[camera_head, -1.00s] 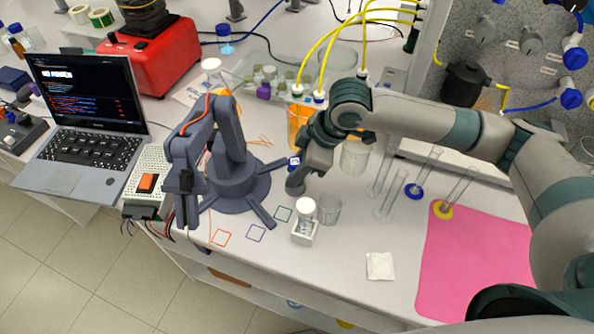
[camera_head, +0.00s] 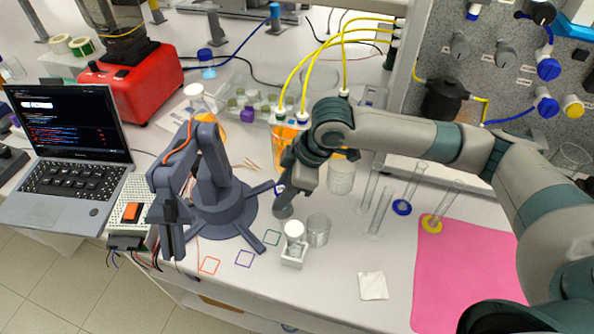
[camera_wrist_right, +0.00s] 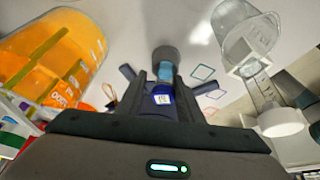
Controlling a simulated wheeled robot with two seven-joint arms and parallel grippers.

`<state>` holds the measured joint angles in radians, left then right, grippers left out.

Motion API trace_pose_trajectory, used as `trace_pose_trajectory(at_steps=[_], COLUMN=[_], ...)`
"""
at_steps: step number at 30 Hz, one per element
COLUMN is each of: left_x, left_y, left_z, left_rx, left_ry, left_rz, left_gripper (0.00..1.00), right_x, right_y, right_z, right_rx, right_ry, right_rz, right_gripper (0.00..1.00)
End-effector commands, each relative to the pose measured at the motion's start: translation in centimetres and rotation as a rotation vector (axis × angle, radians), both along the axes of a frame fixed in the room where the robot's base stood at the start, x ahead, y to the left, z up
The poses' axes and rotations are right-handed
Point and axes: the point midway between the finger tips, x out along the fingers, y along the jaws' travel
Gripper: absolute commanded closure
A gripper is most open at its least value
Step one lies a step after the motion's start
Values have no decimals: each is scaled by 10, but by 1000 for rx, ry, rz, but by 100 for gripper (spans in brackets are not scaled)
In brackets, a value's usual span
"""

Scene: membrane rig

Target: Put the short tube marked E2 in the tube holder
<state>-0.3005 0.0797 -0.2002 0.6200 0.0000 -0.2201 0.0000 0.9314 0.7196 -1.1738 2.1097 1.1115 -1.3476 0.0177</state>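My right gripper (camera_wrist_right: 165,90) points down at the bench, its two dark fingers close on either side of a short tube (camera_wrist_right: 162,97) with a dark blue cap and a small white label. The lettering is too small to read. Below the cap, a pale blue part meets a round grey holder (camera_wrist_right: 166,55); I cannot tell how deep the tube sits in it. In the head view the grey holder (camera_head: 283,211) stands on the bench directly under my right gripper (camera_head: 283,193), which hides much of the tube. My left gripper is out of view.
A white-capped vial in a white stand (camera_head: 292,256) and an empty glass beaker (camera_head: 318,231) stand close right of the holder. A small dark robot arm (camera_head: 215,195) stands to the left. An orange-filled beaker (camera_head: 285,140) is behind. A pink mat (camera_head: 465,275) lies right.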

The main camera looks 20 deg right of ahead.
Motion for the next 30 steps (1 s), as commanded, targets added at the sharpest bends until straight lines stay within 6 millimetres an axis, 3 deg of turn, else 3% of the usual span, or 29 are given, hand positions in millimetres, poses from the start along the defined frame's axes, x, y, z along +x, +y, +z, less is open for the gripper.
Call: trace_pose_trajectory(at_steps=[1,8,24,30], left_x=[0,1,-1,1], left_y=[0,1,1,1], left_z=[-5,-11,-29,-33], left_rx=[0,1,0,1], left_ry=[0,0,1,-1], left_rz=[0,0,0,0], left_gripper=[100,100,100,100], right_x=[-14,-18,-26,-30], right_y=[-2,-11,-49,-60], right_z=[-19,4,111,142], right_rx=[-19,-17,-3,0], right_ry=[40,33,-3,-7], right_rz=[10,11,1,-1], right_gripper=[55,55,55,55])
